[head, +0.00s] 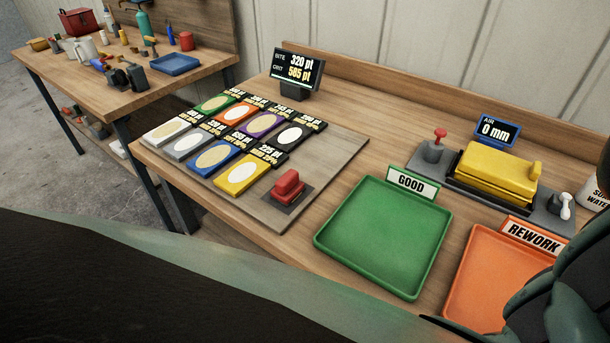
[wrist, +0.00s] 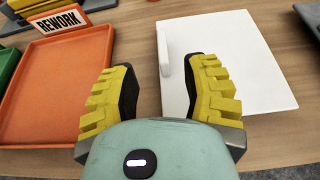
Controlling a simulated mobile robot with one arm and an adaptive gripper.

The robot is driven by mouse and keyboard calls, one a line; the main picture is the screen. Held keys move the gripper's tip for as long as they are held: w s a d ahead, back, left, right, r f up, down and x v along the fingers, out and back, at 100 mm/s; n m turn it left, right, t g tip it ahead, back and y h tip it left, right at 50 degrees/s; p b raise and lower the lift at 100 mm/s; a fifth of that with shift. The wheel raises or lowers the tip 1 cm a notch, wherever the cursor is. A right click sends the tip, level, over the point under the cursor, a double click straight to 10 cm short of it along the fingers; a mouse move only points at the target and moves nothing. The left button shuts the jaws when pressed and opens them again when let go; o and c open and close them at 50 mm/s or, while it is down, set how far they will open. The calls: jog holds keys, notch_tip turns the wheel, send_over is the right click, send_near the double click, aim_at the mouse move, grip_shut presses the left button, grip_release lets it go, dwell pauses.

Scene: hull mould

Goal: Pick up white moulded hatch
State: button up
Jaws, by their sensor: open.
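The white moulded hatch (wrist: 250,70) shows in the wrist view as a flat white panel on the wooden bench, right of the orange tray. A raised white ridge (wrist: 164,52) runs along its left edge. My gripper (wrist: 162,75) is open, with its yellow ribbed fingers spread. The right finger overlaps the panel in the picture and the left finger is over the wood beside it. The ridge lies between the fingers in the picture; the height above it is hard to tell. The hatch is not visible in the head view.
The orange REWORK tray (wrist: 55,90) is close on the left and empty; it also shows in the head view (head: 490,270). A green GOOD tray (head: 385,235) is empty. A yellow mould press (head: 495,170), a red button (head: 288,187) and several coloured cards stand on the bench.

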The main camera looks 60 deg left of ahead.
jog(key=shift+p+x, duration=1.1)
jog(key=shift+x, duration=1.6)
jog(key=shift+w+f, duration=0.15)
jog(key=shift+w, duration=0.25)
grip_shut()
